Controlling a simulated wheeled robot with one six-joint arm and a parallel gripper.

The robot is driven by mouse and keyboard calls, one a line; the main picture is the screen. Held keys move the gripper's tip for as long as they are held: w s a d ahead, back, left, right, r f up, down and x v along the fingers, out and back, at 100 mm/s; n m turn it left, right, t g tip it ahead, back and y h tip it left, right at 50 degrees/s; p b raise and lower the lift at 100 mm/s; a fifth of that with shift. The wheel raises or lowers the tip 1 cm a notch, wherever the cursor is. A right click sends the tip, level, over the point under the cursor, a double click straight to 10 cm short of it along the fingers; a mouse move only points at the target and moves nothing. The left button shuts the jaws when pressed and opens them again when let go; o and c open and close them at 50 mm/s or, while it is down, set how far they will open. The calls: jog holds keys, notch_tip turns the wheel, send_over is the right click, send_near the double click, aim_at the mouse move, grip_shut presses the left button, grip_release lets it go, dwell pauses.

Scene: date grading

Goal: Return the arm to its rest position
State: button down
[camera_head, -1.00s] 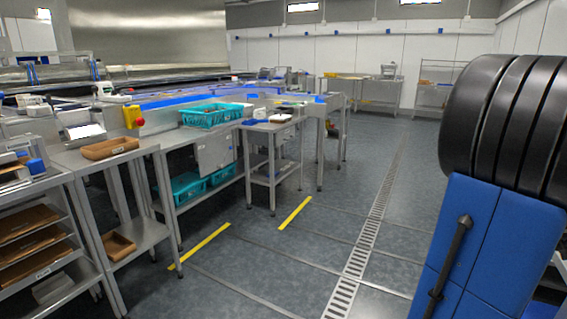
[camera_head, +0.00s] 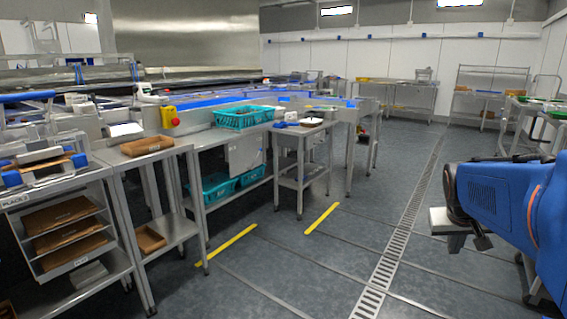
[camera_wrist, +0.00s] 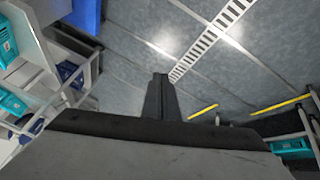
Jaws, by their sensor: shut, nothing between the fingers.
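My arm shows at the right of the head view, blue with dark joints, out over the floor and clear of the furniture. The dark fingers of my gripper (camera_wrist: 160,90) show at the middle of the wrist view, together and with nothing between them. In the head view the end of the arm is a pale block with dark parts near the floor drain; the fingertips are hard to make out there. Below the fingers lies grey floor (camera_wrist: 215,80).
A steel line with a teal basket (camera_head: 243,117) runs along the left. A small steel table (camera_head: 302,131) stands at its near side. A rack with brown trays (camera_head: 62,216) is at the near left. The floor around the drain grating (camera_head: 401,237) is clear.

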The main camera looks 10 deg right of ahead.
jog(key=s+a+f+n+y, duration=0.1)
jog(key=s+a+n, duration=0.1)
jog(key=a, duration=0.7)
jog(key=s+a+f+n+t+y, duration=0.1)
jog(key=s+a+f+n+y, duration=0.1)
jog(key=a, duration=0.7)
jog(key=s+a+f+n+y, duration=0.1)
jog(key=s+a+y, duration=0.1)
jog(key=a, duration=0.7)
jog(key=shift+s+a+f+n, duration=0.2)
jog(key=shift+s+a+n, duration=0.1)
jog(key=shift+s+n, duration=0.15)
jog(key=shift+d, duration=0.1)
